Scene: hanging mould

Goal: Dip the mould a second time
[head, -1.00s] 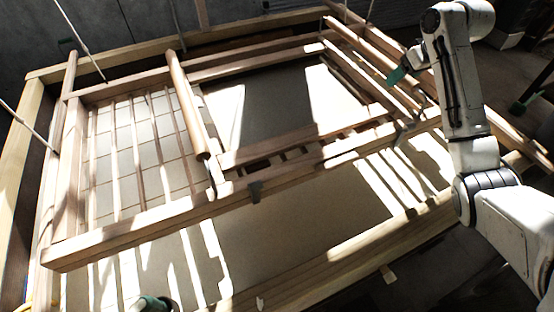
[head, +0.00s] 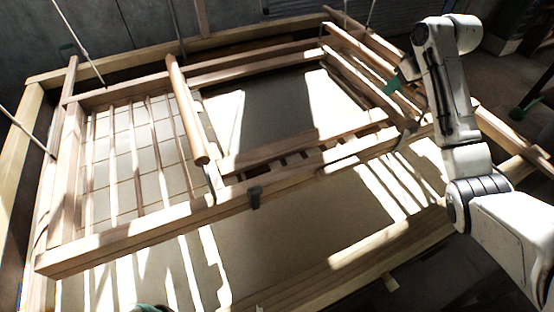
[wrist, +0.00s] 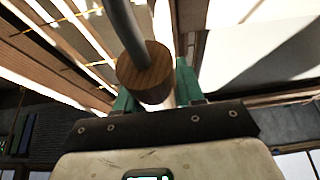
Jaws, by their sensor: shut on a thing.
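The mould (head: 150,232) is a wooden frame with thin bars, hung on cords. It spans the wooden vat (head: 140,66), whose pale beige surface (head: 300,235) shows below and through it. I cannot tell whether the mould touches that surface. My gripper (head: 392,86) is at the mould's right end, its green fingers closed on a wooden handle bar (head: 365,42). In the wrist view, the green fingers (wrist: 153,95) are on either side of the bar. Its round wooden end (wrist: 146,70) faces the camera and hides part of the grip.
A second round bar (head: 187,110) crosses the mould left of its middle. Pale cords (head: 82,40) run up from the mould. A dark clip (head: 255,196) sits on its near rail. Thick vat beams edge the area, and dark floor shows at the lower right.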

